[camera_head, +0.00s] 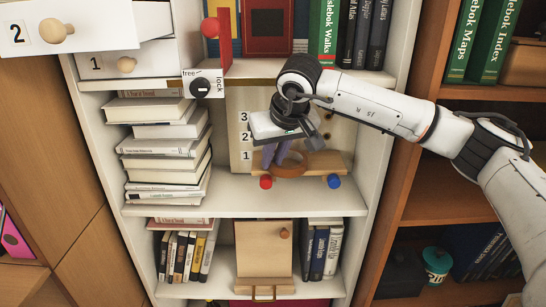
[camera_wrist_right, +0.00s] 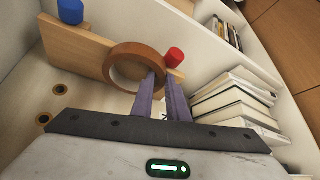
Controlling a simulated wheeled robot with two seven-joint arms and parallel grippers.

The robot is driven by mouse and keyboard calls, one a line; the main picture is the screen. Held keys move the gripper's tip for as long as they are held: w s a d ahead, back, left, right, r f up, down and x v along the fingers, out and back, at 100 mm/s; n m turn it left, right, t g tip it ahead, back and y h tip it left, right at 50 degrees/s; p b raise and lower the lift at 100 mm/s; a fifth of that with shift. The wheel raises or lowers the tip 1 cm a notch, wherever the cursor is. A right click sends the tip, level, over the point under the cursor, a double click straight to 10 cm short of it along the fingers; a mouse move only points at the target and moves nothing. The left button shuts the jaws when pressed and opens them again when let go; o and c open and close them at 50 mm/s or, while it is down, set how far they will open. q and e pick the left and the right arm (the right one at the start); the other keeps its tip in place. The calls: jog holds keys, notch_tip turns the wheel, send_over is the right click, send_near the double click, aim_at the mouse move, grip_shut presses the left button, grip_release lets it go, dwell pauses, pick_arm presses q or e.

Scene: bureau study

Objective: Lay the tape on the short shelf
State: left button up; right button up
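The tape (camera_head: 291,173) is a brown ring in the middle bay of the white bookcase. It also shows in the wrist view (camera_wrist_right: 113,71). The short shelf (camera_head: 329,164) is a light wooden plank with a red and a blue peg end, and its plank shows in the wrist view (camera_wrist_right: 77,45). The tape is at the plank and overlaps it in both views; I cannot tell if it touches. My right gripper (camera_head: 276,160) points down, its purple fingers (camera_wrist_right: 160,76) closed about one side of the ring's wall. My left gripper is not in view.
A pegboard (camera_head: 240,118) numbered 1 to 3 stands behind the gripper. Stacked books (camera_head: 165,148) fill the bay's left side. A red panel (camera_head: 224,40) and a free/lock knob (camera_head: 200,88) are above. Drawer 2 (camera_head: 95,28) juts out at upper left. The bay's front floor (camera_head: 220,195) is clear.

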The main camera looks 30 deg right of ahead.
jog(key=shift+o, duration=1.4)
